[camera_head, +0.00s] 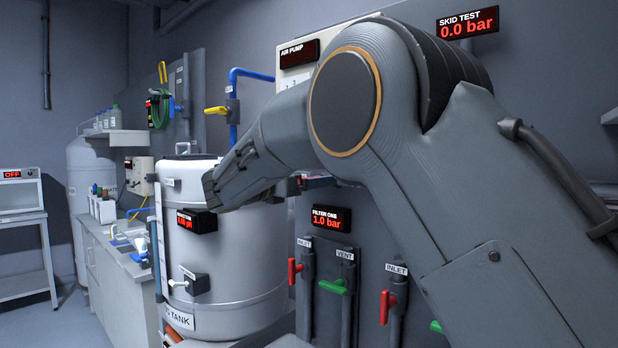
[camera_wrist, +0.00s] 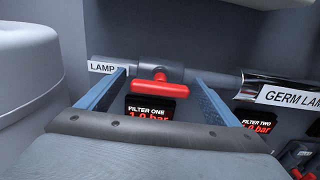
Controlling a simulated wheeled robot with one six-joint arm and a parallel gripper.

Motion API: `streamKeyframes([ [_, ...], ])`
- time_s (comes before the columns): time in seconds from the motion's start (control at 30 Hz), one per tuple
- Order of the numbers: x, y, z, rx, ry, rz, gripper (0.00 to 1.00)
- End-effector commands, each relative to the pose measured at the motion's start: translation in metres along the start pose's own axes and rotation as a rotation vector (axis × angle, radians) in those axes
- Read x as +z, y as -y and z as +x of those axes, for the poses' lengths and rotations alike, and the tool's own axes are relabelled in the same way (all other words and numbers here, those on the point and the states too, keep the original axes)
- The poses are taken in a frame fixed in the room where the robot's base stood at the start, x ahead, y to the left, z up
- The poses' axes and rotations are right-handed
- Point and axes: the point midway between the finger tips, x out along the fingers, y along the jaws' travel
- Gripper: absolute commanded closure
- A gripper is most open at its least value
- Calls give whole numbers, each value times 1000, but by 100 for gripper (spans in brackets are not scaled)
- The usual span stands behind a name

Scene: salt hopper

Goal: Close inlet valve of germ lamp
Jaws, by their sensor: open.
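In the wrist view, a red valve handle (camera_wrist: 163,86) sits on a grey pipe beside a label reading LAMP (camera_wrist: 104,68), partly covered by a finger. The handle lies roughly along the pipe. To its right is the metal germ lamp tube (camera_wrist: 249,80), marked GERM LAMP (camera_wrist: 290,96). My gripper (camera_wrist: 160,80) is open, with one blue finger on each side of the handle; I cannot tell whether either finger touches it.
The white tank (camera_head: 222,270) stands close by on the left. Displays for filter one (camera_wrist: 152,112) and filter two (camera_wrist: 258,122) are below the pipe. Lower in the head view are red inlet handles (camera_head: 294,270) (camera_head: 386,307) and a green vent handle (camera_head: 334,287).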

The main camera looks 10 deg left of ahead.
Motion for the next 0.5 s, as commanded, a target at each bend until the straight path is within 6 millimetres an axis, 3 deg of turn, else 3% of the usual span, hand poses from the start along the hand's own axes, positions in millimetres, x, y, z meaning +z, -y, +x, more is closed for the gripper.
streamKeyframes([
  [0.27, 0, 1, 3, -1, 0, 0, 15],
  [0.5, 0, 1, 3, -2, 0, 1, 55],
])
